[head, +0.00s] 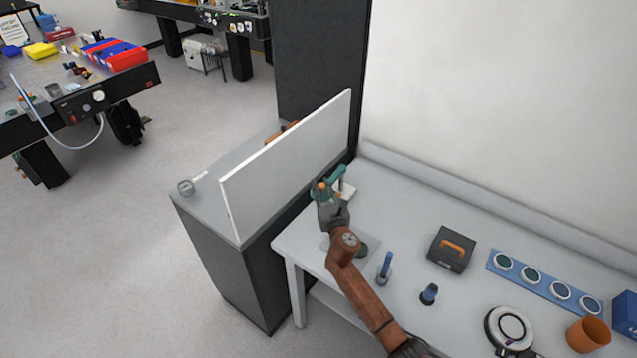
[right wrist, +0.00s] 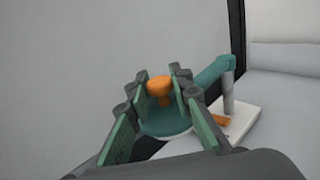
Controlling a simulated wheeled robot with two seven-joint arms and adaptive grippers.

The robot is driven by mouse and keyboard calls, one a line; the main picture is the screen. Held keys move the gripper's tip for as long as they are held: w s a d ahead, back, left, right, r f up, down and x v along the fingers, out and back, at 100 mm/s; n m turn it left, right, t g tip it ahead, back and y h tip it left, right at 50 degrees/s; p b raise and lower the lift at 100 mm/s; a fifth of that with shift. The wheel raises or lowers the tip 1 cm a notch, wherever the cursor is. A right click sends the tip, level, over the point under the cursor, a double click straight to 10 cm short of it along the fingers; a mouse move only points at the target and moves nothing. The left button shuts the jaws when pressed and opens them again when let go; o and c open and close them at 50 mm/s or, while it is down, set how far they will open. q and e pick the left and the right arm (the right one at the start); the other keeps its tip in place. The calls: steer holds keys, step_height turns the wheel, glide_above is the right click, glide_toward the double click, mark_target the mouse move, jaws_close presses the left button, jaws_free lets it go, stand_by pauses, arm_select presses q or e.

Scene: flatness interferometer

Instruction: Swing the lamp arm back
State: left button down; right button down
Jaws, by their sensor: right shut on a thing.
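The lamp arm is a teal-green bar with a round head (right wrist: 172,122) and an orange knob (right wrist: 159,86) on it. The bar (right wrist: 213,73) runs to a grey post (right wrist: 228,92) on a white base (right wrist: 240,118). In the head view the lamp arm (head: 335,178) is at the left end of the white table, close to the upright white panel (head: 290,165). My right gripper (head: 322,189) is there, shut on the orange knob; in the right wrist view its fingers (right wrist: 160,88) stand on both sides of the knob. My left gripper is not in view.
On the table (head: 400,208) are a black case with an orange handle (head: 451,249), a blue strip of round discs (head: 545,283), a white ring-shaped device (head: 510,328), an orange cup (head: 588,334) and two small blue-topped items. A grey cabinet (head: 225,265) stands left of the table.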

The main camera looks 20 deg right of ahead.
steer(key=shift+s+d+n+y+p, duration=0.3)
steer(key=shift+s+d+n+y, duration=0.2)
steer(key=shift+y, duration=0.25)
steer(key=shift+s+d+n+y+p, duration=0.25)
steer(key=shift+s+d+n+y, duration=0.15)
steer(key=shift+d+y, duration=0.25)
steer(key=shift+a, duration=0.1)
steer(key=c, duration=1.7)
jaws_free()
steer(key=shift+s, duration=0.15)
steer(key=s, duration=0.4)
steer(key=s+d, duration=0.1)
steer(key=s, duration=0.6)
steer(key=shift+s+d, duration=0.3)
steer(key=shift+c, duration=0.2)
